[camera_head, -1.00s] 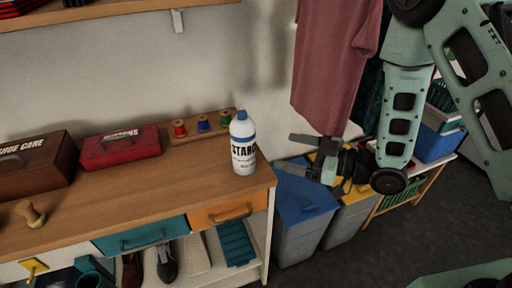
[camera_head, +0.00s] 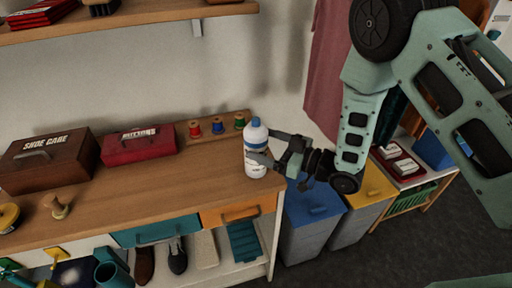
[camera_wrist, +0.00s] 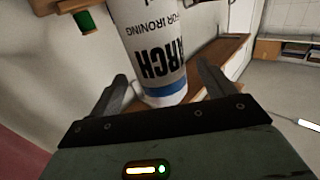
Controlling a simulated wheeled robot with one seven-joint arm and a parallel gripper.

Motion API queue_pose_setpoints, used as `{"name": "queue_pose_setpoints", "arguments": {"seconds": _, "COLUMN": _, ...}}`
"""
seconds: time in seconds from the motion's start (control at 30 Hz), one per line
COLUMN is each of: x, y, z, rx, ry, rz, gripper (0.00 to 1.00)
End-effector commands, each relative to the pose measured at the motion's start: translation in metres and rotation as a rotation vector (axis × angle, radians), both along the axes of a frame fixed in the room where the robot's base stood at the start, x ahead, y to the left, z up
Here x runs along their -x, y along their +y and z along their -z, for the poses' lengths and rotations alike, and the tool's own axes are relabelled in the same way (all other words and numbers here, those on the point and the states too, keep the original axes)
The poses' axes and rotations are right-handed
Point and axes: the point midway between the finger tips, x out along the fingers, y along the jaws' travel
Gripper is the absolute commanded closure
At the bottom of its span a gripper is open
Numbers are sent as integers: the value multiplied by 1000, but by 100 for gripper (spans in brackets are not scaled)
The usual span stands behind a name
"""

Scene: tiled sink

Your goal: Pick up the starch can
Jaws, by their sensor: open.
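The starch can (camera_head: 256,158) is a white bottle with a blue cap and dark lettering. It stands upright near the right end of the wooden counter (camera_head: 150,205). My gripper (camera_head: 263,147) reaches in from the right, with its fingers at the can's side. In the wrist view the can (camera_wrist: 150,50) rises between the two open fingers (camera_wrist: 160,88), with its blue base band beyond the palm. The fingers sit on either side of it and do not look closed on it. Part of the can's label is hidden by a finger in the head view.
Thread spools (camera_head: 217,126) stand on a small board behind the can. A red buttons box (camera_head: 138,146) and a brown shoe care box (camera_head: 48,160) lie farther left. Grey bins with blue (camera_head: 312,203) and yellow lids stand right of the counter. A shirt (camera_head: 326,75) hangs behind my arm.

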Motion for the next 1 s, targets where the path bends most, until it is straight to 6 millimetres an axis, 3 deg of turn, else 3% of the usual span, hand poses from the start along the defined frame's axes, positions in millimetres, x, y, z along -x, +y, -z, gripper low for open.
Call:
{"name": "queue_pose_setpoints", "arguments": {"seconds": 0.33, "x": -21, "y": 39, "z": 0, "rx": 1, "ry": -3, "rz": -2, "gripper": 18}}
{"name": "queue_pose_setpoints", "arguments": {"seconds": 0.67, "x": -25, "y": 45, "z": 3, "rx": 0, "ry": -1, "rz": -1, "gripper": 18}}
{"name": "queue_pose_setpoints", "arguments": {"seconds": 0.8, "x": -25, "y": 45, "z": 3, "rx": 0, "ry": -1, "rz": 0, "gripper": 57}}
{"name": "queue_pose_setpoints", "arguments": {"seconds": 0.9, "x": -25, "y": 45, "z": 3, "rx": 0, "ry": -1, "rz": -1, "gripper": 80}}
{"name": "queue_pose_setpoints", "arguments": {"seconds": 1.0, "x": -25, "y": 45, "z": 2, "rx": -2, "ry": -3, "rz": -1, "gripper": 80}}
